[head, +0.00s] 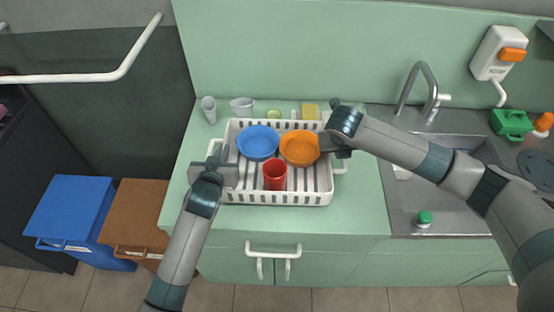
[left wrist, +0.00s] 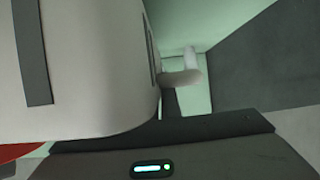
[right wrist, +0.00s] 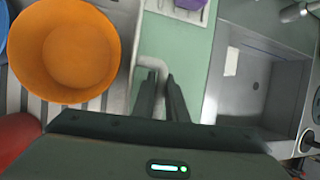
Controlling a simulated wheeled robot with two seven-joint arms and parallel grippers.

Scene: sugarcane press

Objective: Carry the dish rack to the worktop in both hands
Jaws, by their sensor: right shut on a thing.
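The white dish rack (head: 275,198) is on the green worktop, level, and looks as if it rests there. It holds a blue bowl (head: 258,142), an orange bowl (head: 299,148) and a red cup (head: 275,176). My right gripper (right wrist: 164,95) is shut on the rack's right handle (right wrist: 156,64). My left gripper (head: 227,173) is at the rack's left side, close to the left handle (head: 214,146). In the left wrist view the rack wall (left wrist: 75,75) fills the left part and the handle (left wrist: 183,72) sticks out beyond it. The left fingertips are not clear.
Two cups (head: 209,108) (head: 242,106) and a yellow sponge (head: 309,110) stand behind the rack. The sink (head: 450,200) with its tap (head: 430,92) is to the right. Blue (head: 75,210) and brown (head: 138,215) bins stand at left. The worktop (head: 300,222) in front is clear.

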